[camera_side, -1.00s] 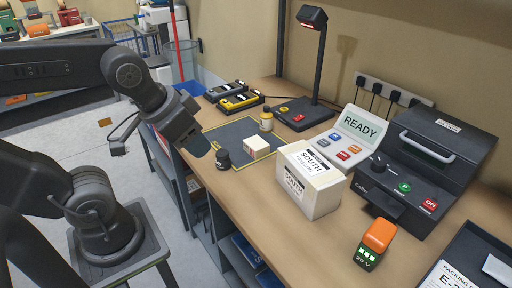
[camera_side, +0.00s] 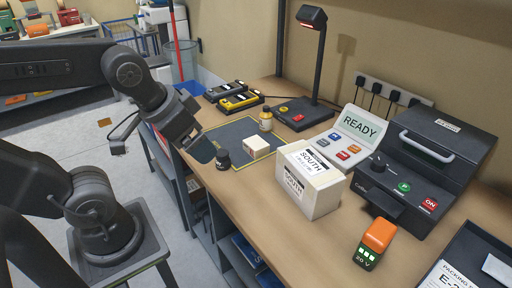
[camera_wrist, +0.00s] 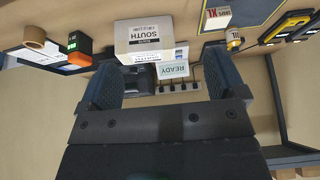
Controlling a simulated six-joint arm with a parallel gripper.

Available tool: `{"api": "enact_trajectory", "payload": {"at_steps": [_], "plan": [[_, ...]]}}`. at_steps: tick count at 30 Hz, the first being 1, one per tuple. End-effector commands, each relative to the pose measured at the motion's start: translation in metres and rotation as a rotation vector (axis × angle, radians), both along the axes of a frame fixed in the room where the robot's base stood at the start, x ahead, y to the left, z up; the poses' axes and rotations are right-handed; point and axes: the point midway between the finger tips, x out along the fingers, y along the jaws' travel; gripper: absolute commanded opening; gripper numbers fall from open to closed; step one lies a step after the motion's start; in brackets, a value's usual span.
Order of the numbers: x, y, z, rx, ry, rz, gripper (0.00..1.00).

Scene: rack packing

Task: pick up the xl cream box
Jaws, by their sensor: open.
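The xl cream box (camera_side: 258,147) is a small pale box on the dark mat, beside the small black jar. My gripper (camera_side: 200,148) is left of the mat in the side view, above the bench's near edge and apart from the box. In the wrist view my gripper (camera_wrist: 165,82) is open, with nothing held between its two dark fingers.
A larger SOUTH box (camera_side: 308,181) stands right of the cream box. A black jar (camera_side: 223,159) and a yellow bottle (camera_side: 266,118) stand close by. A lamp (camera_side: 311,65) rises behind the mat (camera_side: 238,133). A black machine (camera_side: 432,155) stands at right.

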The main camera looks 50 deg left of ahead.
Motion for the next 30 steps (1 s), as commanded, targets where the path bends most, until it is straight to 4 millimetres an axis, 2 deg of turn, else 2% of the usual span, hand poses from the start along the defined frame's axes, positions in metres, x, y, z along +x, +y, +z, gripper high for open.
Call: {"api": "enact_trajectory", "payload": {"at_steps": [5, 10, 14, 21, 25, 30], "plan": [[0.027, 0.008, 0.009, 0.083, 0.057, -0.134, 0.89], [0.083, 0.03, 0.015, 0.219, 0.166, -0.423, 0.89], [0.128, 0.053, 0.009, 0.3, 0.247, -0.674, 0.89], [0.203, 0.105, -0.03, 0.373, 0.357, -1.15, 0.89], [0.229, 0.13, -0.055, 0.381, 0.38, -1.357, 0.89], [0.244, 0.147, -0.075, 0.382, 0.385, -1.508, 0.89]]}}
